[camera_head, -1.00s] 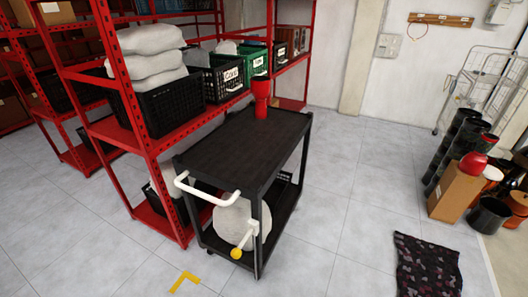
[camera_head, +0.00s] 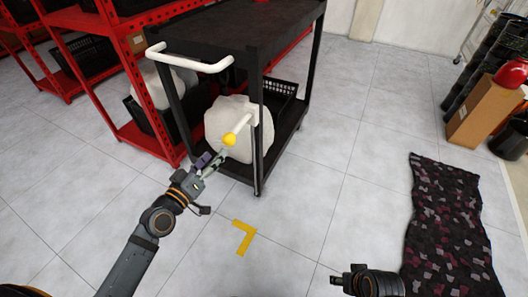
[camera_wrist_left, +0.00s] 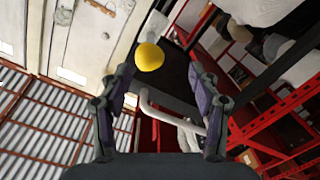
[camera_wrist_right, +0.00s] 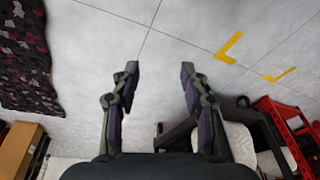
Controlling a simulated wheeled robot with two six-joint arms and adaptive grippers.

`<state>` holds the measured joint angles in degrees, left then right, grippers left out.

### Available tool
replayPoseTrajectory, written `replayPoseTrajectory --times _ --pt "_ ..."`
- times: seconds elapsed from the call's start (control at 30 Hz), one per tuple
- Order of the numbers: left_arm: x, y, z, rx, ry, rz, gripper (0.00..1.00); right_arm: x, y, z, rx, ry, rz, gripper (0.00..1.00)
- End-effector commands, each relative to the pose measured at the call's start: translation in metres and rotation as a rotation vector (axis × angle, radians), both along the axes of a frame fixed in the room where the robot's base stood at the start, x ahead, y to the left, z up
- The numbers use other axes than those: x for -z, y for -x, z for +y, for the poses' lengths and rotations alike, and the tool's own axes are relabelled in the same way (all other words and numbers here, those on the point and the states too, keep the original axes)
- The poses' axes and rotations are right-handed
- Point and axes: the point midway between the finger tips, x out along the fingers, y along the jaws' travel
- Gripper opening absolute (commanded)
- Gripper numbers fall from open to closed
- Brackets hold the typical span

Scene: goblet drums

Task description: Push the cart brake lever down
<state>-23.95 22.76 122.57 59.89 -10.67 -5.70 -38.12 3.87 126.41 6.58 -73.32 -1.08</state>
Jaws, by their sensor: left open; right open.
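The black cart (camera_head: 250,30) stands with its white push handle (camera_head: 190,62) towards me. The brake lever (camera_head: 241,125) is a short white bar on the cart's near post, slanting down to a yellow ball knob (camera_head: 229,140). My left gripper (camera_head: 218,155) is open just in front of and below the knob in the head view. In the left wrist view the knob (camera_wrist_left: 150,57) shows between the fingertips, nearer the left finger; I cannot tell whether they touch. My right gripper (camera_head: 337,280) is open and empty over the floor at the bottom; its fingers show apart in the right wrist view (camera_wrist_right: 159,68).
A red shelf rack (camera_head: 125,70) stands left of the cart. A white round bundle (camera_head: 215,120) and a black crate (camera_head: 280,97) sit on the cart's lower shelf. A dark patterned mat (camera_head: 445,225) lies at right.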

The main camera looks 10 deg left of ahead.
Motion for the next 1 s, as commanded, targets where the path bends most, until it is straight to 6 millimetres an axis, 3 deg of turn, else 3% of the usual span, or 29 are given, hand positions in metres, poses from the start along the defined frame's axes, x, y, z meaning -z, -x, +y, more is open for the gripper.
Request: replayPoseTrajectory --times 0.27,0.7,1.0 --pt "-0.014 -0.002 -0.008 0.017 0.025 -0.031 0.62 -0.006 0.000 0.002 -0.004 -0.004 -0.006 0.45" --pt "-0.013 -0.080 -0.037 0.017 0.026 -0.030 0.62 0.003 -0.002 0.004 -0.002 -0.016 -0.041 0.45" --pt "-0.013 -0.096 -0.043 0.017 0.022 -0.028 0.62 0.004 -0.002 0.005 -0.003 -0.019 -0.049 0.45"
